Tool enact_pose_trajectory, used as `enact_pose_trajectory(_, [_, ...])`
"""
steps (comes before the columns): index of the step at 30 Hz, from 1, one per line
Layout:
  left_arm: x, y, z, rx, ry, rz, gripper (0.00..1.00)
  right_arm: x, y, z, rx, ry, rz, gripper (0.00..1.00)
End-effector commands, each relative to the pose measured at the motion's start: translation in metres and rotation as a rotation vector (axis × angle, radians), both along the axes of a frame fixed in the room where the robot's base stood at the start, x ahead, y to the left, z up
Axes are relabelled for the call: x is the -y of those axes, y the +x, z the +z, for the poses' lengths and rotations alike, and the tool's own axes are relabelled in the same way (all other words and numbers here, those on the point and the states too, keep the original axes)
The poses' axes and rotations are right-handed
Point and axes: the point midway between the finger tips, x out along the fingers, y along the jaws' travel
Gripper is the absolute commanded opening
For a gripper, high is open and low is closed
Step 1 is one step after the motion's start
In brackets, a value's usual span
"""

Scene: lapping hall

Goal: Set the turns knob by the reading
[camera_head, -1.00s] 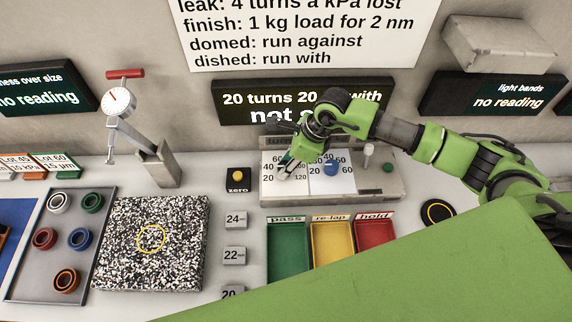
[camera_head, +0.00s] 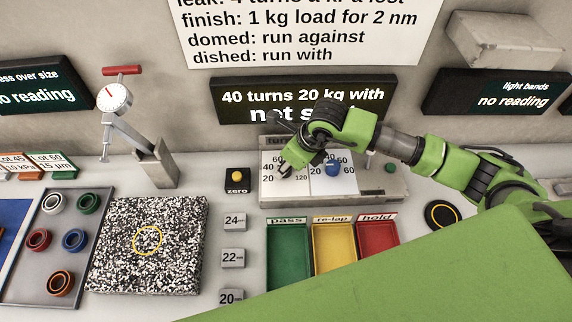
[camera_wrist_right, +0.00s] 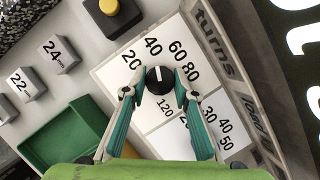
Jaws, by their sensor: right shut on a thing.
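The turns knob (camera_wrist_right: 159,80) is black with a white pointer line. In the right wrist view it sits on a white dial with 20, 40, 60, 80 and 120, its pointer towards 40. My right gripper (camera_wrist_right: 160,94) is shut on the knob, a finger on each side. In the head view the gripper (camera_head: 290,166) is at the left dial of the control panel (camera_head: 340,196) and hides most of the knob. The display (camera_head: 300,97) above reads "40 turns 20 kg with"; its lower line is partly hidden by my arm. My left gripper is out of view.
A blue knob (camera_head: 332,168) on a second dial stands just right of my gripper. A yellow zero button (camera_head: 237,175) is to the left. Green (camera_head: 288,284), yellow (camera_head: 333,284) and red (camera_head: 378,226) trays lie in front. The wall chart (camera_head: 310,35) hangs above.

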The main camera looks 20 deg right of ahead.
Motion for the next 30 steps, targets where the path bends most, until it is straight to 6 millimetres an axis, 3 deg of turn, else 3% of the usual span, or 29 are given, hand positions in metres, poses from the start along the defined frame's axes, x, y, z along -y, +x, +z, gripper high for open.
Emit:
enact_pose_trajectory(6, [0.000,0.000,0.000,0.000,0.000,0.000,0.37,0.000,0.001,0.002,0.003,0.000,-0.001,0.05])
enact_pose_trajectory(7, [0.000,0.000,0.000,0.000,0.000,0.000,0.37,0.000,0.001,0.002,0.003,0.000,-0.001,0.32])
enact_pose_trajectory(9, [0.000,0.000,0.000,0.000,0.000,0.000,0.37,0.000,0.001,0.001,0.002,0.000,0.000,0.43])
enact_pose_trajectory(21, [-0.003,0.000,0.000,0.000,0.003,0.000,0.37,0.002,-0.001,0.005,0.002,0.000,0.001,0.43])
enact_pose_trajectory(26, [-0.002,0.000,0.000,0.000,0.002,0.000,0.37,0.007,-0.008,0.028,0.005,-0.001,0.001,0.43])
enact_pose_trajectory(30, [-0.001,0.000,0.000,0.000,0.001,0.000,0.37,0.014,-0.017,0.057,0.007,-0.001,0.001,0.43])
